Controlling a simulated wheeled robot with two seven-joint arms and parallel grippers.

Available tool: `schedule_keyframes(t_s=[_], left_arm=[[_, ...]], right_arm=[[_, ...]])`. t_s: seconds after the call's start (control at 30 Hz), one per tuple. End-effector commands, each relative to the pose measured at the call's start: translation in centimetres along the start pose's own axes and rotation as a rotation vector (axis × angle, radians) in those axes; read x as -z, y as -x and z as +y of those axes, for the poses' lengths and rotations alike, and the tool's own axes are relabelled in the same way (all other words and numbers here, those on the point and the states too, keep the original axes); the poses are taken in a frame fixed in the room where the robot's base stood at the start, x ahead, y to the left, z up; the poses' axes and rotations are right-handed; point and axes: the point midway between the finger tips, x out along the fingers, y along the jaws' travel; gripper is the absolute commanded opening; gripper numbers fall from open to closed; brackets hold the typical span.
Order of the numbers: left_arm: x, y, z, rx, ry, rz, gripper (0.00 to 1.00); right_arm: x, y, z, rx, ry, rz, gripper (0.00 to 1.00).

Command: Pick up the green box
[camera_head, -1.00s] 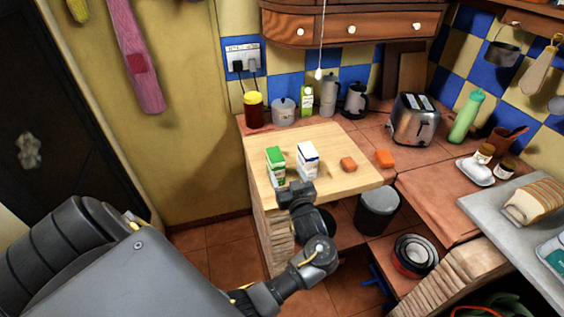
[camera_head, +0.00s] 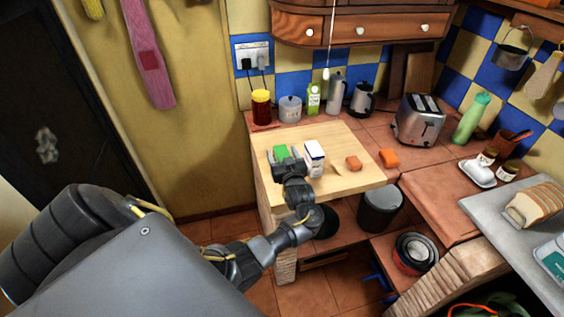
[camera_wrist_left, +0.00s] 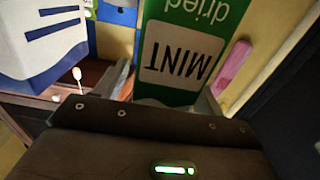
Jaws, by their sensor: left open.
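The green box (camera_head: 281,152) stands on the light wooden board, mostly hidden behind my left gripper (camera_head: 289,163) in the head view. In the left wrist view the green box (camera_wrist_left: 190,50) is close up, with a white label reading "MINT" upside down. My left gripper (camera_wrist_left: 163,90) is open, with one finger at each side of the lower visible part of the box. Whether either finger touches it I cannot tell. My right gripper is not in view.
A white and blue carton (camera_head: 314,154) stands close to the right of the green box; it also fills the upper left of the wrist view (camera_wrist_left: 40,40).

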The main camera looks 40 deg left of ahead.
Motion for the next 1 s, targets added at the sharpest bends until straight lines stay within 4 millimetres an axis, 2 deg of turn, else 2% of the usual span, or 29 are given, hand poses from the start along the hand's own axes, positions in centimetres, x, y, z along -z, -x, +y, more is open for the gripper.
schedule_keyframes(t_s=[0.3, 0.73, 0.77, 1.0], left_arm=[[-0.11, -0.43, -0.01, 0.0, 0.001, -0.002, 0.68], [-0.1, -0.41, -0.01, 0.0, 0.0, -0.002, 0.12], [-0.1, -0.41, -0.01, 0.0, 0.0, -0.002, 0.09], [0.0, -0.41, 0.0, 0.0, 0.001, -0.001, 0.09]], right_arm=[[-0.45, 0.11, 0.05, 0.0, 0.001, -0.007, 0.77], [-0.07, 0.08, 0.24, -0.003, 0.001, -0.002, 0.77], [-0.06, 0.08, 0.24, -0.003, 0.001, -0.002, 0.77], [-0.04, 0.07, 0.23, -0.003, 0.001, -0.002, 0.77]])
